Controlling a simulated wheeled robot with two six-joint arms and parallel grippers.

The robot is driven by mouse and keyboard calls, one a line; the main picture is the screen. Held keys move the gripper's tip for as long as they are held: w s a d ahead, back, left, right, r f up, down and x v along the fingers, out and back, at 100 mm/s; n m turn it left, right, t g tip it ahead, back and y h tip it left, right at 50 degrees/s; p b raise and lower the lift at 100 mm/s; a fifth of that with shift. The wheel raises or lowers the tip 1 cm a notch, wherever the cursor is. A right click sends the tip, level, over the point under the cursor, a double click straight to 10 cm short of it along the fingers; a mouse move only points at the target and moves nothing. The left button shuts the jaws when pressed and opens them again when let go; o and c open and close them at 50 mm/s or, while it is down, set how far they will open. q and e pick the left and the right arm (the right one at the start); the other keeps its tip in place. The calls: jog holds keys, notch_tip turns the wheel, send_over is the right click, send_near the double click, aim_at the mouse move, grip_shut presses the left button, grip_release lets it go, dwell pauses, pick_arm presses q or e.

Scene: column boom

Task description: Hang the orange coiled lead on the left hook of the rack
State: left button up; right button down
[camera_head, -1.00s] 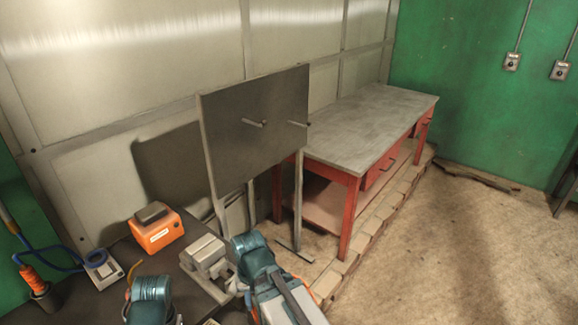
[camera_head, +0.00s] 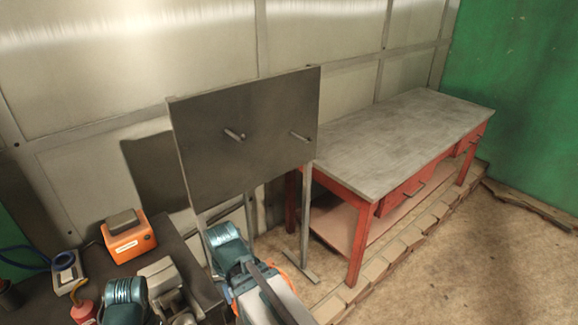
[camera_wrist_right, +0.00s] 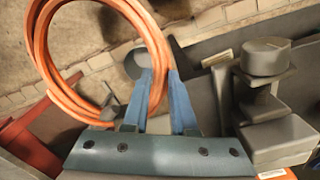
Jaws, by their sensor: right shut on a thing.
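The orange coiled lead (camera_wrist_right: 45,65) fills the upper left of the right wrist view as several round loops. My right gripper (camera_wrist_right: 160,76) is shut on it, with the coil hanging out to one side of the blue fingers. In the head view only a little orange shows beside my right arm, which hides the gripper. The rack (camera_head: 206,150) is a dark upright board on legs, with a left hook (camera_head: 234,134) and a right hook (camera_head: 300,137). Both hooks look empty. The coil is apart from the rack. My left arm shows at the bottom left, but its gripper does not.
A red bench with a grey top (camera_head: 405,140) stands right of the rack, along a low brick edge (camera_head: 400,245). A dark table (camera_head: 75,305) at lower left holds an orange box (camera_head: 128,243) and a grey vise-like device (camera_head: 165,285). Open floor lies at right.

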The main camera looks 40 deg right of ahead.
jog(key=w+d+r+m+t+y+p, duration=0.1)
jog(key=w+d+r+m+y, duration=0.35)
jog(key=m, duration=0.55)
jog(key=w+d+r+m+y+p, duration=0.2)
jog(key=w+d+r+m+y, duration=0.15)
jog(key=w+m, duration=0.45)
jog(key=d+r+m+t+h+p, duration=0.1)
jog(key=d+r+m+t+h, duration=0.2)
jog(key=d+r+m+t, duration=0.55)
jog(key=d+r+m+t+h+p, duration=0.1)
jog(key=d+r+m+t+h, duration=0.4)
jog(key=d+m, duration=0.5)
jog(key=w+f+n+t+y+b, duration=0.1)
jog(key=w+b, duration=0.1)
jog(key=w, duration=1)
jog(key=shift+w+a+f, duration=0.15)
jog(key=shift+w+a, duration=0.05)
jog(key=shift+w, duration=0.1)
jog(key=shift+n+b, duration=0.25)
jog(key=shift+b, duration=0.05)
jog(key=c, duration=0.6)
grip_release()
jog(key=shift+f, duration=0.1)
jog(key=shift+c, duration=0.2)
